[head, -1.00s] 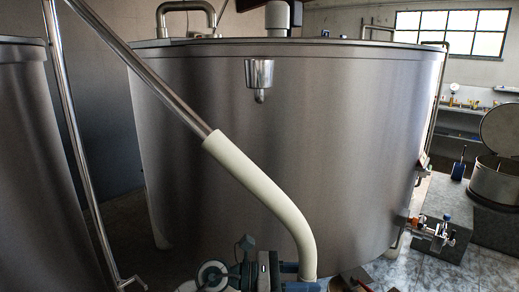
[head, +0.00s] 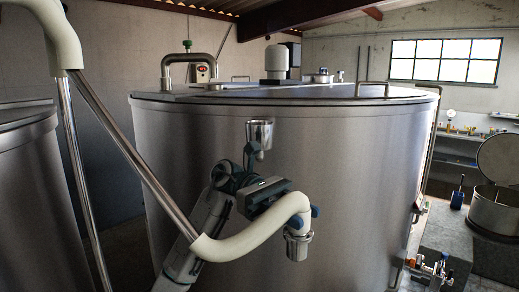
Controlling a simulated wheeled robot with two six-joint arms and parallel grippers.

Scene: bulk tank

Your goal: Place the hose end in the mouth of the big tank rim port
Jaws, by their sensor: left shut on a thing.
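The big steel tank (head: 360,170) fills the middle of the head view. A metal cup-shaped port (head: 259,134) is on its wall, just below the rim. My left gripper (head: 305,216) is shut on the cream hose (head: 240,243), close to its end. The metal hose end (head: 299,246) points down in front of the tank wall, lower than the cup-shaped port and right of it in the picture. The hose end is apart from the port. My left wrist covers the area just below the port. My right gripper is not in view.
A steel pipe (head: 125,150) runs diagonally from the upper left to the hose. Another tank (head: 30,180) stands at the left. A curved pipe (head: 188,58) and a pale cylinder (head: 276,58) stand on the big tank's top. A lidded pot (head: 495,212) is at the right.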

